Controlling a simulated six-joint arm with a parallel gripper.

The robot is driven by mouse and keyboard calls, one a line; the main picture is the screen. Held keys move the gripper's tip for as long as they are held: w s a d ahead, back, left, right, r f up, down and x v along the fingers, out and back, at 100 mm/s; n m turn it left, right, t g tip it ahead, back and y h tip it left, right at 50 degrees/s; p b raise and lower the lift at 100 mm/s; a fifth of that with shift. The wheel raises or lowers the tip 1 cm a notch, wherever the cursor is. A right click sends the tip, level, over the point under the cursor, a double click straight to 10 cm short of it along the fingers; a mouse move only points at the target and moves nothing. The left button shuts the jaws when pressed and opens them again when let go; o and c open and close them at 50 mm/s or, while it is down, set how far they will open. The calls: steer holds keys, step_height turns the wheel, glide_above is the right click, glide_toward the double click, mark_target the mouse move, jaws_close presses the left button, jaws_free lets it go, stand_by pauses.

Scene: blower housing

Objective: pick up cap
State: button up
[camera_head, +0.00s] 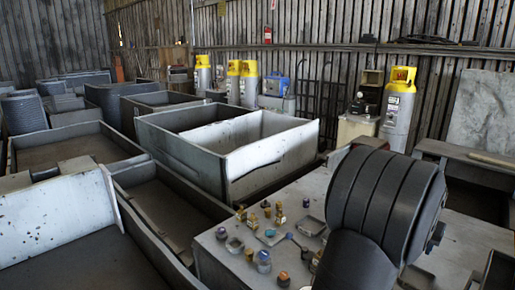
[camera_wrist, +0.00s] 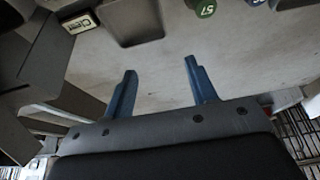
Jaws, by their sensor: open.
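Several small capped pieces stand on the grey worktop (camera_head: 335,190) in the head view, among them a blue-topped one (camera_head: 263,255) and an orange-topped one (camera_head: 283,277). I cannot tell which of them is the cap. In the wrist view a green round piece with white lettering (camera_wrist: 205,8) is cut off by the top edge. My gripper (camera_wrist: 160,68) has its two blue fingers wide apart with nothing between them. The green piece lies beyond the fingertips, up and to the right, apart from them. In the head view my gripper is hidden behind my dark arm.
In the wrist view a grey block (camera_wrist: 130,22) and a small labelled box (camera_wrist: 78,24) stand at upper left. Bare surface lies beyond the fingertips. Large metal bins (camera_head: 225,150) stand behind.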

mark_target(306, 200)
steer(key=w+a+f+m+t, duration=0.1)
steer(key=w+a+m+t, duration=0.2)
steer(key=w+a+m, duration=0.5)
steer(key=w+a+f+m+t, duration=0.2)
steer(key=w+a+m, duration=0.35)
steer(key=w, duration=0.45)
steer(key=w+a+m+t, duration=0.1)
steer(key=w+a+m, duration=0.1)
steer(key=a+m, duration=0.3)
steer(key=w+a+f+m+t+h, duration=0.1)
steer(key=w+a+m, duration=0.2)
steer(key=a+m, duration=0.2)
steer(key=w+a+m+t, duration=0.2)
steer(key=a+m, duration=0.3)
steer(key=m, duration=0.1)
steer(key=shift+w+f+h, duration=0.25)
steer(key=shift+w+h, duration=0.15)
steer(key=shift+w+a+m, duration=0.15)
steer(key=shift+a+m, duration=0.45)
steer(key=shift+m, duration=0.35)
steer(key=x, duration=1.2)
steer(key=shift+w+r, duration=0.1)
steer(key=shift+x, duration=2.6)
steer(key=shift+d, duration=0.15)
steer(key=c, duration=1.1)
